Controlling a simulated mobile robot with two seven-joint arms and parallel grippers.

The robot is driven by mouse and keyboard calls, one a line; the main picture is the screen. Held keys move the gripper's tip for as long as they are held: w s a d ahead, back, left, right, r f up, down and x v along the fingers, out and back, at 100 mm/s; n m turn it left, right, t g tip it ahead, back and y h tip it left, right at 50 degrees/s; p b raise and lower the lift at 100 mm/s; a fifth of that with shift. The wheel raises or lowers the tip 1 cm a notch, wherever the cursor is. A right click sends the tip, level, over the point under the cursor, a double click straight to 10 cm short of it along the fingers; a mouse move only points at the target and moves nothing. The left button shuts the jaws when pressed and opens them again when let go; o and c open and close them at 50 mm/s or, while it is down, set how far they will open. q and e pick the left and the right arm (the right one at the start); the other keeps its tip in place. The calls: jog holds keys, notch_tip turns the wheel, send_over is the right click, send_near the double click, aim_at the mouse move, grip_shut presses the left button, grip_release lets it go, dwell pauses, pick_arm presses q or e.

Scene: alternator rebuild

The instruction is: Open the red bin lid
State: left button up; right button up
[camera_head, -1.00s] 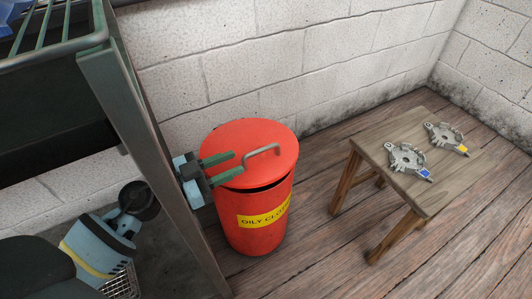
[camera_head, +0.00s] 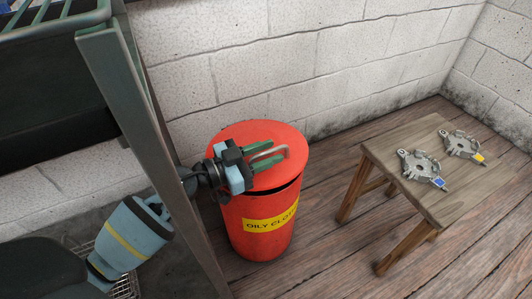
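The red bin (camera_head: 262,226) stands on the wooden floor against the wall, with a yellow label reading "OILY CLOTH". Its red lid (camera_head: 262,133) lies on top, with a dark gap showing along the front right rim. A grey bar handle (camera_head: 287,148) is fixed on the lid. My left gripper (camera_head: 281,153) reaches in from the left over the lid. Its two green fingers are apart and their tips are at the handle; whether they touch it I cannot tell. My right gripper is not in view.
A grey shelf post (camera_head: 135,110) stands close on the left, beside my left arm. A wooden stool (camera_head: 436,205) on the right bears two metal alternator parts, one with a blue tag (camera_head: 421,166) and one with a yellow tag (camera_head: 461,146). Floor between bin and stool is clear.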

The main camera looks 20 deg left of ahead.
pick_arm(q)
jog(key=c, duration=0.7)
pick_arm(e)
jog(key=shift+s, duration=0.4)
pick_arm(q)
jog(key=shift+r, duration=0.1)
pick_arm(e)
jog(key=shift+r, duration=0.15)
